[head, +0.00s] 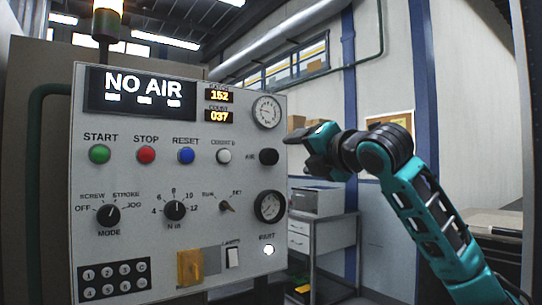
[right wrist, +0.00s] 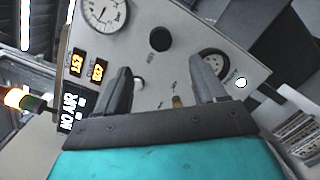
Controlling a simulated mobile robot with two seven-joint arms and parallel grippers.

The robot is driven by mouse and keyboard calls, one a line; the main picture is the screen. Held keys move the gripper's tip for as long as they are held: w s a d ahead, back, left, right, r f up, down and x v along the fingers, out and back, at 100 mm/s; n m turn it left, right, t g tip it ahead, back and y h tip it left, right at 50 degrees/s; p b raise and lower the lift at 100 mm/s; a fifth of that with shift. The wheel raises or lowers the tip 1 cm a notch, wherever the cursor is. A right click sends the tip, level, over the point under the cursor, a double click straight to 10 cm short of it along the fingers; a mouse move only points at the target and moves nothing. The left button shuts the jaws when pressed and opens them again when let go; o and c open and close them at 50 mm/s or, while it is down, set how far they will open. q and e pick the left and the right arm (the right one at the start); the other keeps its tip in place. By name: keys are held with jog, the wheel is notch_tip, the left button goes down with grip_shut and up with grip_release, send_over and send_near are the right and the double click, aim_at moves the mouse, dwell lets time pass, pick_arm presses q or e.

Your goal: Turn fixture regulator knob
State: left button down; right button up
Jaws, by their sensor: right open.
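The black round regulator knob (head: 268,157), beside the label "AIR", sits on the right side of the grey control panel (head: 150,215). In the right wrist view the knob (right wrist: 160,39) shows beyond the gap between my fingers, with nothing touching it. My right gripper (head: 312,150) is just right of the knob, pointing at the panel, open and empty. In the right wrist view its two dark fingers (right wrist: 163,80) are spread apart. My left gripper is in neither view.
A round gauge (head: 266,111) is above the knob and another gauge (head: 270,206) below it. The display (head: 140,92) reads "NO AIR". Several coloured buttons and selector knobs cover the panel. A grey cart (head: 320,235) stands behind at right.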

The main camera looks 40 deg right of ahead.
aim_at(273, 156)
jog(key=p+x, duration=0.2)
jog(key=x, duration=0.8)
jog(key=shift+w+p, duration=0.35)
jog(key=shift+w+d, duration=0.2)
jog(key=shift+w, duration=0.35)
jog(key=shift+c, duration=0.4)
jog(key=c, duration=1)
jog(key=shift+o, duration=0.2)
